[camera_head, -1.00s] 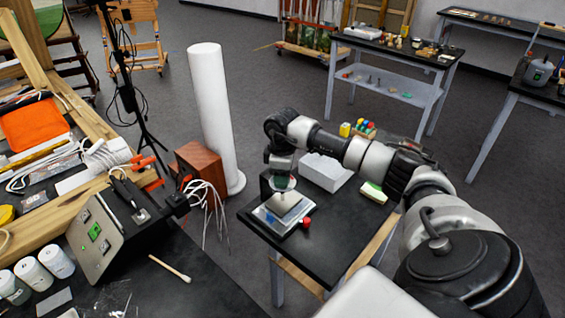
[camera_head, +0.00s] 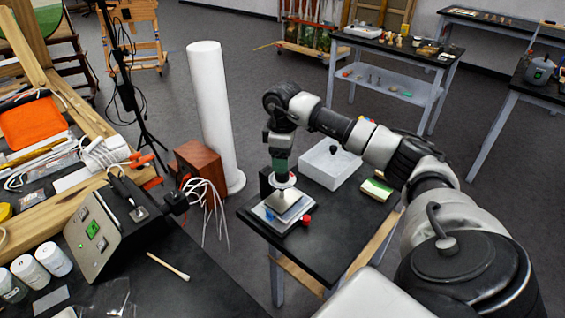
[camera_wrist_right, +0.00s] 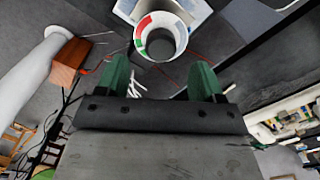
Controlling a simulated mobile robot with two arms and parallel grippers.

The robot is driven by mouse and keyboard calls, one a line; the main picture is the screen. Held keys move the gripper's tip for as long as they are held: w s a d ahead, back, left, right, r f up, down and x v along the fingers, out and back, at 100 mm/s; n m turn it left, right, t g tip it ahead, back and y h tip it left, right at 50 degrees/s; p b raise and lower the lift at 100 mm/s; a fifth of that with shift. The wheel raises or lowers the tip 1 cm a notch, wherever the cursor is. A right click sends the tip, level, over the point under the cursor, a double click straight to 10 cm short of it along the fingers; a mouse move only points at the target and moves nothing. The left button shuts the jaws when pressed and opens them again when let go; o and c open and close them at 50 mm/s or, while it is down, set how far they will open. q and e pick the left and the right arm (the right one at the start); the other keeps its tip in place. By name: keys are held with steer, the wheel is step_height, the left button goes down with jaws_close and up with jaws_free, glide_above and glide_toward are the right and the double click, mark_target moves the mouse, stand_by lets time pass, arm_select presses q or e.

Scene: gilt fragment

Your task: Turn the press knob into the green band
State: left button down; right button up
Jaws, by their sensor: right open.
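The press (camera_head: 290,209) stands on the small black table, with a pale plate, a red button (camera_head: 306,219) and a round dial (camera_head: 284,181) on top. In the right wrist view the dial ring (camera_wrist_right: 175,22) shows white, red and green parts around the grey knob (camera_wrist_right: 161,44). The green band (camera_wrist_right: 140,40) is on the ring's left side. No pointer can be made out. My right gripper (camera_head: 281,171) is just above the dial. In the wrist view its green fingers (camera_wrist_right: 160,78) are spread apart and empty, with the knob beyond them. My left gripper is not in view.
A white box (camera_head: 328,168) and a yellow-green sponge-like block (camera_head: 377,189) share the small table (camera_head: 325,235). A white column (camera_head: 212,115) and a wooden box (camera_head: 197,163) with loose white cables stand to the left. A control panel (camera_head: 93,232) is on the near-left bench.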

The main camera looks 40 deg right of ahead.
step_height(320, 180, up, 5)
steer(key=shift+r+b, duration=0.2)
steer(key=shift+b, duration=0.2)
steer(key=shift+s+f, duration=0.1)
stand_by(0.3)
